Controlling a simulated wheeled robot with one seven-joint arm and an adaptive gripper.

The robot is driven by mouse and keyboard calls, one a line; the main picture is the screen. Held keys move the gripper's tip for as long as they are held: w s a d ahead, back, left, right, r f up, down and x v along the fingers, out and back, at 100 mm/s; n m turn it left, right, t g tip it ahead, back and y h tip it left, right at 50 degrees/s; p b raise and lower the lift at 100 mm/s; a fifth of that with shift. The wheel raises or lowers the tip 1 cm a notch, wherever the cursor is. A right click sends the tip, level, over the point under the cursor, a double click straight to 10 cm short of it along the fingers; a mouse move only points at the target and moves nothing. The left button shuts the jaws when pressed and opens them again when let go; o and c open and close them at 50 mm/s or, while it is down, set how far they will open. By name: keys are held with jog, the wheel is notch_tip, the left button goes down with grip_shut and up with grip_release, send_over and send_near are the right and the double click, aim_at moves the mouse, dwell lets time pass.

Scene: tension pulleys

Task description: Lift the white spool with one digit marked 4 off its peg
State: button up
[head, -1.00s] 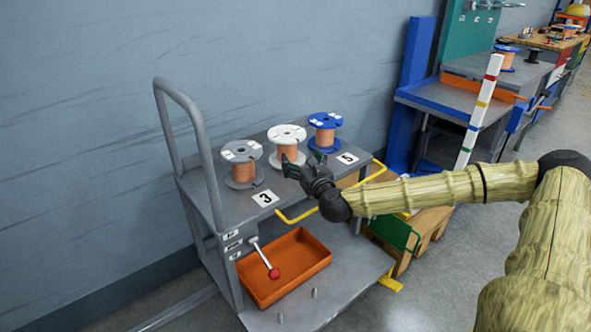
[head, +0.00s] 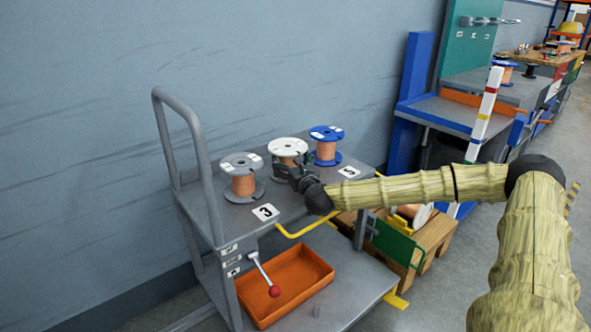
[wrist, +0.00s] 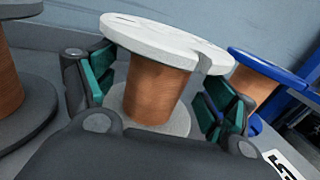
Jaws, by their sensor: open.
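The white spool (head: 288,147) wound with copper wire stands upright on the cart's top shelf, between a grey spool and a blue spool. Its marking cannot be read, and no peg shows. My gripper (head: 296,172) is at its front in the head view and hides its lower part. In the wrist view the white spool (wrist: 155,88) stands between my open gripper's (wrist: 155,98) two green-padded fingers, one on each side of the copper winding, below the top flange. Gaps seem to show between pads and winding.
The grey spool (head: 243,178) stands close on the left and the blue spool (head: 326,146) close on the right. The cart (head: 215,200) has a tall handle, a yellow rail (head: 305,228) in front and an orange tray (head: 290,285) below. A wall is behind.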

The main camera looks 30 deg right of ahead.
aim_at(290, 148)
jog(key=shift+x, duration=0.75)
jog(key=shift+r, duration=0.1)
jog(key=c, duration=1.7)
jog(key=shift+o, duration=0.2)
jog(key=shift+r+p, duration=0.5)
jog(key=shift+r, duration=1.2)
jog(key=shift+b, duration=0.4)
jog(key=shift+r, duration=0.15)
jog(key=shift+r+p, duration=0.6)
jog(key=shift+r, duration=1.05)
jog(key=shift+b, duration=0.35)
